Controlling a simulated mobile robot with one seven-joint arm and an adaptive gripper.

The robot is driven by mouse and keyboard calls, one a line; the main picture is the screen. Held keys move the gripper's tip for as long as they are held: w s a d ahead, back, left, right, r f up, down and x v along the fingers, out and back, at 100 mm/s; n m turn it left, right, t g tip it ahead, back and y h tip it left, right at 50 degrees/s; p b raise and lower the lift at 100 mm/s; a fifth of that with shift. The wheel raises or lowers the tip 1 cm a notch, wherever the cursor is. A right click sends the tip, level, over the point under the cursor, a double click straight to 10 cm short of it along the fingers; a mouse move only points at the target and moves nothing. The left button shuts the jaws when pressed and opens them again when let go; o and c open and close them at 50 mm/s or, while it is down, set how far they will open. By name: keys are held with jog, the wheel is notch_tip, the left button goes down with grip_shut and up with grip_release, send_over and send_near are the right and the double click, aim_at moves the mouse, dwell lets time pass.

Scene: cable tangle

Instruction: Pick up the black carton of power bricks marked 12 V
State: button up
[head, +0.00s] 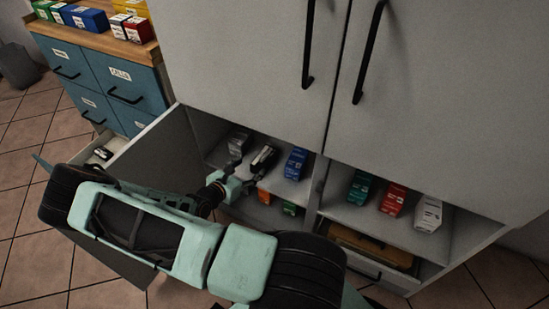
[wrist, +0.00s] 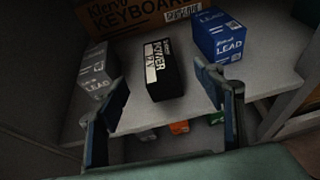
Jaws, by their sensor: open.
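The black carton (wrist: 166,76), with a white label reading POWER 12 V, stands on a pale shelf inside the cabinet. In the head view the black carton (head: 264,156) shows only in part, close to my gripper (head: 247,170). In the wrist view my gripper (wrist: 164,88) is open, with one finger to the left of the carton and one to the right. The carton lies ahead between the fingers. Neither finger appears to touch it.
A grey LEAD carton (wrist: 95,70) stands left of it and a blue LEAD carton (wrist: 219,36) right of it. A brown KEYBOARD box (wrist: 130,16) is behind. Small orange (wrist: 179,127) and green cartons sit on the level below. The shelf's front edge (wrist: 195,101) is near my fingers.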

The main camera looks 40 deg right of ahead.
aim_at(265, 156)
jog(key=b+x, duration=0.1)
jog(key=x, duration=0.4)
jog(key=shift+d+f, duration=0.15)
jog(key=shift+f, duration=0.15)
jog(key=b+x, duration=0.1)
jog(key=x, duration=0.1)
jog(key=b+x, duration=0.1)
jog(key=x, duration=0.1)
jog(key=shift+w+d+f+b, duration=0.15)
jog(key=shift+w+f+b, duration=0.2)
jog(key=shift+w+d, duration=0.15)
jog(key=shift+d, duration=0.25)
jog(key=shift+c, duration=0.5)
jog(key=c, duration=1.3)
jog(key=shift+c, duration=0.8)
jog(key=shift+r, duration=0.15)
